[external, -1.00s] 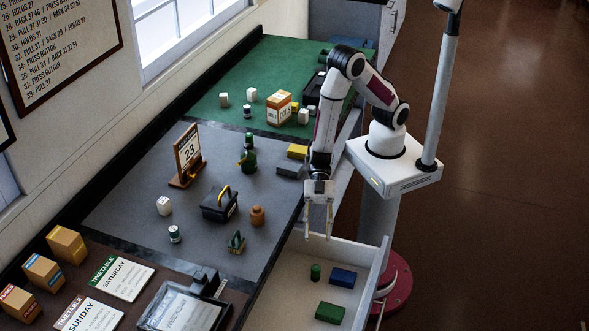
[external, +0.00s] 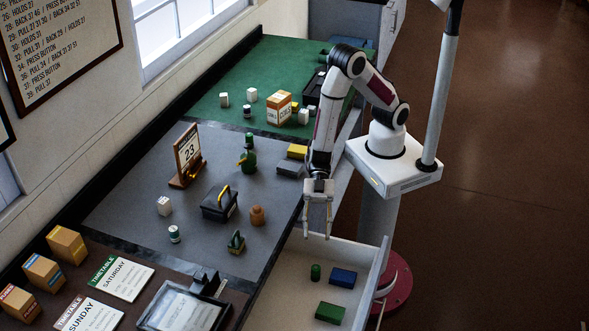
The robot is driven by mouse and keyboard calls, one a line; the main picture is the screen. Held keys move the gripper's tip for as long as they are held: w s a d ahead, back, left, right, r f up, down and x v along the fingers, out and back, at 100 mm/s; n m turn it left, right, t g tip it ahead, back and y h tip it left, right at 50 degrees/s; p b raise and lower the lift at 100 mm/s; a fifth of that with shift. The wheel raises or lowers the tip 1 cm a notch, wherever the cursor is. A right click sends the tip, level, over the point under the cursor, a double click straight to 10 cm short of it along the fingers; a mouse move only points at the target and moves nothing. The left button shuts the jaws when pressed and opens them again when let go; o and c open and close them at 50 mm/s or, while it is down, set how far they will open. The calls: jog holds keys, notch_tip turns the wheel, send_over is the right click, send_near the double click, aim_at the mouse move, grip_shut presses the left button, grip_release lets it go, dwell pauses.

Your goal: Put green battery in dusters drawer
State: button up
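A small green cylinder, which looks like the green battery (external: 316,271), stands in the open drawer (external: 285,292) at the lower right of the external view. A blue block (external: 343,277) and a green block (external: 330,313), apparently dusters, lie beside it in the same drawer. The cylinder is apart from both blocks. My gripper (external: 317,235) points down above the far end of the drawer. Its two fingers are spread with nothing between them, and it is clear of the cylinder.
A framed screen (external: 185,308) stands near the drawer's left.

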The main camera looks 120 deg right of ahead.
jog(key=w+d+r+m+t+h, duration=0.1)
jog(key=d+r, duration=0.1)
jog(key=d, duration=0.1)
jog(key=w+d+r+t+h, duration=0.1)
jog(key=w+d+r+h, duration=0.1)
jog(key=d+r, duration=0.1)
jog(key=w+d+r+m+t+h, duration=0.1)
jog(key=d+r+h, duration=0.1)
jog(key=d, duration=0.3)
jog(key=shift+w+d+r+m, duration=0.15)
jog(key=shift+w+r+m, duration=0.1)
jog(key=shift+r+m, duration=0.1)
jog(key=s+d+r+m+h, duration=0.3)
jog(key=s+d+r, duration=0.15)
jog(key=d, duration=0.35)
jog(key=s+d+r+m+h, duration=0.25)
jog(key=s+d+r, duration=0.2)
jog(key=d, duration=0.45)
jog(key=s+d+r+m+g, duration=0.1)
jog(key=s+d+m+g, duration=0.1)
jog(key=s, duration=0.8)
jog(key=s+d+r+m+g+h, duration=0.1)
jog(key=s+m, duration=0.1)
jog(key=s, duration=0.9)
jog(key=shift+s+d+r+g, duration=0.15)
jog(key=shift+d+r+g, duration=0.15)
jog(key=shift+d+g, duration=0.1)
